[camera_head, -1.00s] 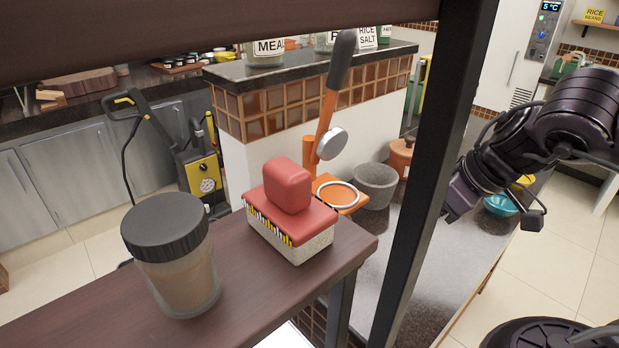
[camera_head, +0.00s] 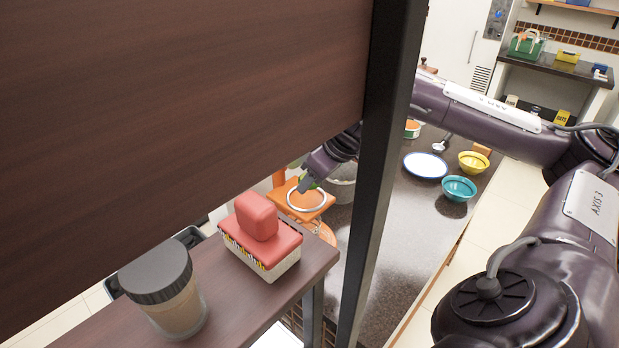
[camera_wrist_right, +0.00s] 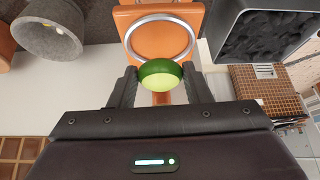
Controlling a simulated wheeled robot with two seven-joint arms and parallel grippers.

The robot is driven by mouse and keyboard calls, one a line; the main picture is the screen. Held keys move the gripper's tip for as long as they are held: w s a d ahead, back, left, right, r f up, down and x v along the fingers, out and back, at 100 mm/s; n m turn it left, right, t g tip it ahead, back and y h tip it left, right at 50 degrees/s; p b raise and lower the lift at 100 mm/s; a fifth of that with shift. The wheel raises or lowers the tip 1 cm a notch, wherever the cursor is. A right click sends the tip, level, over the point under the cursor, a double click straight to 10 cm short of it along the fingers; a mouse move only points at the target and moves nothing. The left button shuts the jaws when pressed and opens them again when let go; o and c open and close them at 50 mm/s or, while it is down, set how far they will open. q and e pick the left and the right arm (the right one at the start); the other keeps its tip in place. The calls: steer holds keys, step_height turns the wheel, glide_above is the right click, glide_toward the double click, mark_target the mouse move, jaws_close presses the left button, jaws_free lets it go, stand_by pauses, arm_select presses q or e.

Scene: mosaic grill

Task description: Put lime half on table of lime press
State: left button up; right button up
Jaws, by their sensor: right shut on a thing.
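The lime half (camera_wrist_right: 160,76) is green with a pale cut face and sits between the fingertips of my right gripper (camera_wrist_right: 160,86), which is shut on it. In the right wrist view the lime half overlaps the near edge of the metal ring on the orange table of the lime press (camera_wrist_right: 138,16); whether it touches is unclear. In the head view my right gripper (camera_head: 304,183) reaches behind the black post to the orange press table (camera_head: 314,209), and only a bit of green shows at its tip. The upper part of the press is hidden behind the brown panel. My left gripper is not in view.
A black post (camera_head: 375,190) and a brown panel (camera_head: 180,100) block much of the head view. A shelf holds a jar (camera_head: 165,290) and a red-topped block (camera_head: 262,240). A grey mortar (camera_wrist_right: 50,38) stands beside the press. Bowls (camera_head: 459,188) sit farther right on the counter.

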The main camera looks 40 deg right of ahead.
mark_target(310, 189)
steer(key=shift+w+a, duration=0.15)
steer(key=shift+w, duration=0.45)
step_height(310, 189, down, 3)
steer(key=shift+s+r+p, duration=0.1)
steer(key=shift+p, duration=0.4)
steer(key=shift+f, duration=0.35)
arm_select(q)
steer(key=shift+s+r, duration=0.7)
arm_select(e)
steer(key=shift+f, duration=0.15)
steer(key=o, duration=1)
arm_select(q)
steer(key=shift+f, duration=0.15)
